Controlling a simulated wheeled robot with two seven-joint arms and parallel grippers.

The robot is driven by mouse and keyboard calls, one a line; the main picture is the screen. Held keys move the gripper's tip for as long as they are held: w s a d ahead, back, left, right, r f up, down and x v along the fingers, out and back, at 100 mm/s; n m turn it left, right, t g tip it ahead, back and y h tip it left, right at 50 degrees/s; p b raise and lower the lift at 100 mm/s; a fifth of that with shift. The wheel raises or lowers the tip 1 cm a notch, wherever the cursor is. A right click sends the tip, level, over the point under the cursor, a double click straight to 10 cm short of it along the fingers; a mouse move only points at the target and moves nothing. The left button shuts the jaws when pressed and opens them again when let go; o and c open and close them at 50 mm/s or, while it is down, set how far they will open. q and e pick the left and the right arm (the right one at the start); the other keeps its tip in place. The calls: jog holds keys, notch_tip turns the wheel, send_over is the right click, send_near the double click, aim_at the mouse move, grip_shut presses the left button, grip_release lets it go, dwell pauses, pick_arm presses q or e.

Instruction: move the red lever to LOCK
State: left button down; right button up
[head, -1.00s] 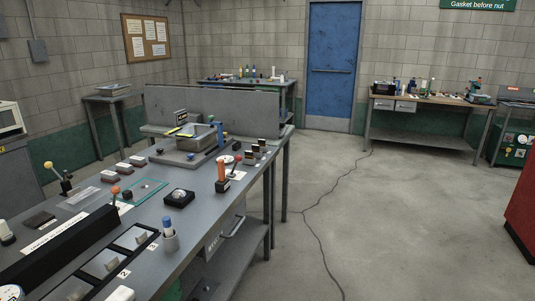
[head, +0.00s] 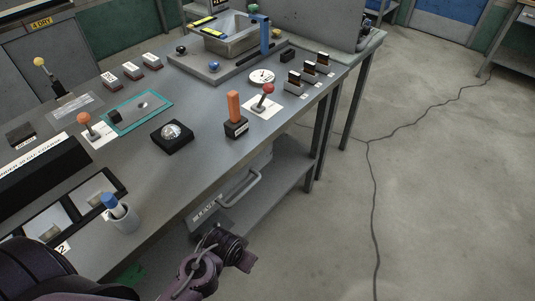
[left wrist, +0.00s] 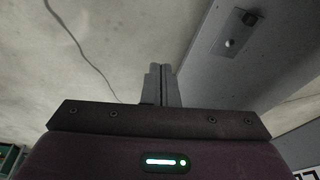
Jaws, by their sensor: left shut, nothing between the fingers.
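A lever with a red ball knob (head: 268,89) stands on a white plate (head: 262,105) near the right edge of the grey bench. A second lever with an orange-red ball knob (head: 84,118) stands on another white plate at the left. No LOCK lettering is readable on either plate. My left gripper (left wrist: 162,70) shows in the left wrist view with its fingers together and nothing between them. No lever shows in that view. In the head view a purple arm link of mine is low at the bottom, off the bench's front edge; its fingertips are not clear. My right gripper is not in view.
An orange upright handle on a black base (head: 236,128) stands just left of the red-knobbed lever. Open floor lies to the right.

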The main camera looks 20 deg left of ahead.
aim_at(263, 96)
pick_arm(q)
notch_tip(263, 96, up, 9)
jog(key=w+d+t, duration=0.1)
jog(key=w, duration=0.2)
jog(key=w+d+r+m+t, duration=0.4)
jog(key=w+r+m+t, duration=0.35)
jog(key=w, duration=0.45)
jog(key=w+a+r+m+t+y, duration=0.1)
jog(key=w+a+r+m+t, duration=0.1)
jog(key=w, duration=0.4)
jog(key=w+a+r+m+t+y, duration=0.2)
jog(key=w+r+m+t, duration=0.1)
jog(key=w+r, duration=0.2)
jog(key=w+a+r+m+t+y+p, duration=0.1)
jog(key=w+a+r+m+t+y, duration=0.1)
jog(key=w, duration=0.5)
jog(key=shift+a+r+m+t, duration=0.15)
jog(key=shift+r+m, duration=0.1)
jog(key=shift+r, duration=0.25)
jog(key=shift+a+r+m+t, duration=0.1)
jog(key=shift+r+m, duration=0.1)
jog(key=shift+r, duration=0.3)
jog(key=shift+w+a, duration=0.3)
jog(key=shift+a, duration=0.3)
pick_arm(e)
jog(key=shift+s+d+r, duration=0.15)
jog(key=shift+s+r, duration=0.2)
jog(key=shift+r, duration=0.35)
